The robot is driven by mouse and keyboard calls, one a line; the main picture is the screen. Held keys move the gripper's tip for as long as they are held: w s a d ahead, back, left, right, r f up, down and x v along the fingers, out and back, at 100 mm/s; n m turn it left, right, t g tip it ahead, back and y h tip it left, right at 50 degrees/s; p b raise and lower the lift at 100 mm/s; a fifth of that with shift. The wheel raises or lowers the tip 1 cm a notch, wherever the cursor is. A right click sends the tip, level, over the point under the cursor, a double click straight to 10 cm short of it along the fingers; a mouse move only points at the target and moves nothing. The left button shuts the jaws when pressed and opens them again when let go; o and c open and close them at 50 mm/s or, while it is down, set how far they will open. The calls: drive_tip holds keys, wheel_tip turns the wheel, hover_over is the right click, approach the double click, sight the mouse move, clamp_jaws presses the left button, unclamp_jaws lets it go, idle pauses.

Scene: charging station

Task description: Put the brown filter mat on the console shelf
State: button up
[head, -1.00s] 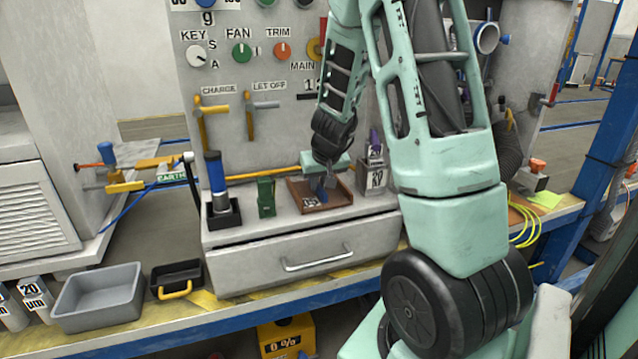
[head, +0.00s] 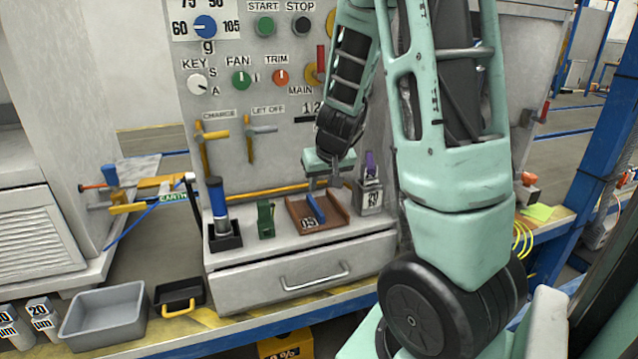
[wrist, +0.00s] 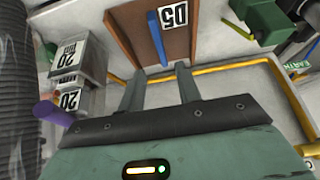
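On the shelf, a blue cylinder in a black holder (head: 217,205) and a green block (head: 265,219) stand left. A grey "20" block (head: 370,195) with a purple top stands close right. The control panel rises behind. A grey bin (head: 104,312) is at lower left.

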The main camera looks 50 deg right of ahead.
drive_tip(key=a+r+n+y, duration=0.2)
drive_tip(key=a+n, duration=0.1)
drive_tip(key=a, duration=0.9)
drive_tip(key=a+r+n+y, duration=0.1)
drive_tip(key=a+n+y, duration=0.15)
drive_tip(key=a, duration=0.95)
drive_tip(key=s+a+r+n+g+h, duration=0.1)
drive_tip(key=s+a+n+g, duration=0.3)
drive_tip(key=s+a, duration=1.3)
drive_tip(key=s+n+p, duration=0.1)
drive_tip(key=s+n, duration=0.1)
drive_tip(key=n, duration=0.2)
drive_tip(key=shift+a+g, duration=0.3)
drive_tip(key=shift+a, duration=0.1)
